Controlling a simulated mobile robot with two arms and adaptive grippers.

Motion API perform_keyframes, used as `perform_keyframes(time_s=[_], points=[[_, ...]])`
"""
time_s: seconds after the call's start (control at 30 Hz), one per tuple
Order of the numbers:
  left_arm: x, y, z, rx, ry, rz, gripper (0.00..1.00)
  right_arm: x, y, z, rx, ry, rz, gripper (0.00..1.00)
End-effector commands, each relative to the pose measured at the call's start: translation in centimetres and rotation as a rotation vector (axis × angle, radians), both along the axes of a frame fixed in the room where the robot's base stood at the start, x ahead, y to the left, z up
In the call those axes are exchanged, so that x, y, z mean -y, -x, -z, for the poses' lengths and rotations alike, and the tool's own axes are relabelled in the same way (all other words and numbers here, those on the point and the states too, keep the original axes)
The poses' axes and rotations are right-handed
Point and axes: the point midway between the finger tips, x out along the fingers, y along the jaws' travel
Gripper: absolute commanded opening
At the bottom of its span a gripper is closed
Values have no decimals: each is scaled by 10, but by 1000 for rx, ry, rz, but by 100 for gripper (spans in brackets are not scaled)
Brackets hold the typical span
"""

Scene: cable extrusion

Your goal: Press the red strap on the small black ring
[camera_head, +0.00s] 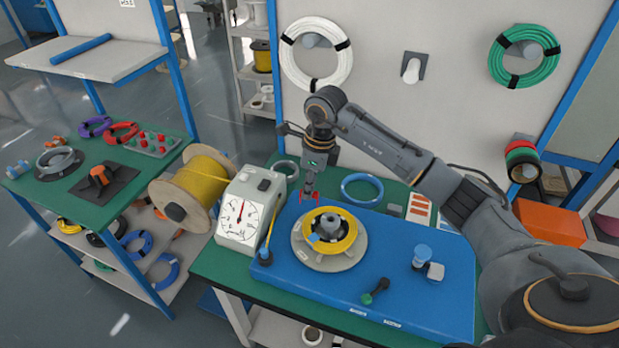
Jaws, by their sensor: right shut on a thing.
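My right gripper (310,188) points down above the far side of the turntable (300,246) on the blue board. It is shut on a small red strap (311,198), whose two ends hang beside the fingertips. The strap is close to the yellow coil (345,242) on the turntable; I cannot tell whether it touches anything there. A small dark ring (296,171) lies flat on the green table behind the gauge box, left of the gripper and apart from the strap. My left gripper is not in view.
The gauge box (240,215) and a large yellow cable spool (205,180) stand at the left. A blue ring (362,178) lies behind the blue board (440,260).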

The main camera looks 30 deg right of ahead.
Motion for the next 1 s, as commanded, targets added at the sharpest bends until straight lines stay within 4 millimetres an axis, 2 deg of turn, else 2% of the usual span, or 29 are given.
perform_keyframes(time_s=[0.13, 0.3, 0.37, 0.73, 1.0], points=[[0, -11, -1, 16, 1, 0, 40, 5, -9, -8, 0, -1, 129, 0], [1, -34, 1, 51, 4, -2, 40, 6, -10, -4, -2, -1, 158, 0], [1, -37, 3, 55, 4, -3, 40, 6, -10, 0, -1, -1, 156, 0], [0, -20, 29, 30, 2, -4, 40, 6, -9, 40, -2, -1, 153, 0], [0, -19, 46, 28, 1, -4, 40, 6, -9, 67, -1, 0, 152, 0]])
